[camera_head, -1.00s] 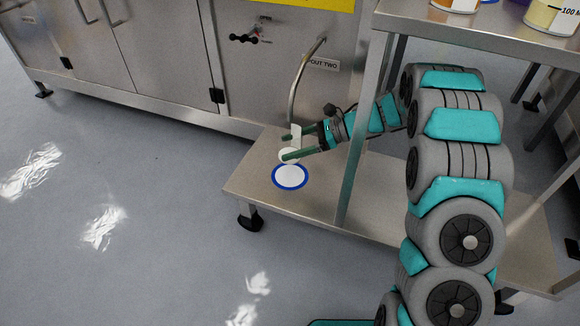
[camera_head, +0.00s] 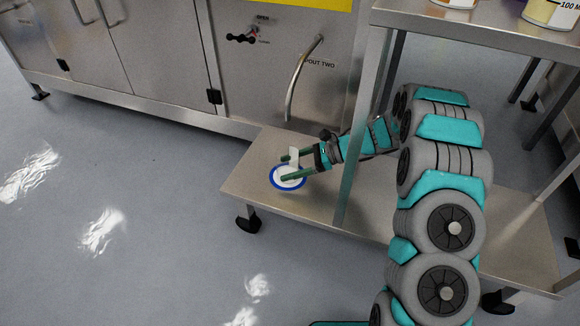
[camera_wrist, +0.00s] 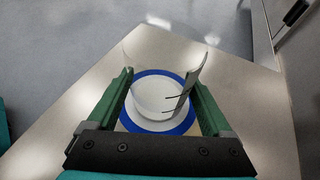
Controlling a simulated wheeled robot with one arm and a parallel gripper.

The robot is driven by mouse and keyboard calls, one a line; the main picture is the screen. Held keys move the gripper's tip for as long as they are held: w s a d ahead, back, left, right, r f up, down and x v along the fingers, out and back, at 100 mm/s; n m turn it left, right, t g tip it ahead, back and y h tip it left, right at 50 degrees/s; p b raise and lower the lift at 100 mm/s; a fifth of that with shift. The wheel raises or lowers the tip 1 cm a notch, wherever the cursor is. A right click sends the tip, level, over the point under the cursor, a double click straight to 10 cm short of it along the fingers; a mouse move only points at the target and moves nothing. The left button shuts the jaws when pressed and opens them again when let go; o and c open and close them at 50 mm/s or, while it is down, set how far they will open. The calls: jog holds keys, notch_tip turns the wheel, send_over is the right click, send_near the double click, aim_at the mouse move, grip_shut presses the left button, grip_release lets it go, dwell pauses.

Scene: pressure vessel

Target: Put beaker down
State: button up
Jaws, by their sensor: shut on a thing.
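The beaker (camera_wrist: 155,97) is clear and shows between the two green fingers of my gripper (camera_wrist: 160,100) in the wrist view. My gripper is shut on it. In the head view my gripper (camera_head: 289,167) is over the blue-rimmed white disc (camera_head: 288,185) on the low steel shelf. The beaker (camera_head: 294,154) is small and pale there. In the wrist view the disc (camera_wrist: 150,127) lies beneath and around the beaker. I cannot tell whether the beaker's base touches the disc.
The low steel shelf (camera_head: 250,184) has bare room left of the disc and behind it. A table leg (camera_head: 362,130) stands close to my arm. A curved spout pipe (camera_head: 297,80) hangs from the cabinet behind. Containers (camera_head: 552,14) stand on the upper table.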

jog(key=o, duration=1.2)
jog(key=shift+c, duration=0.2)
jog(key=shift+r+p, duration=0.25)
jog(key=shift+p, duration=0.2)
jog(key=v, duration=1.2)
jog(key=shift+s+f, duration=0.15)
jog(key=shift+f, duration=0.05)
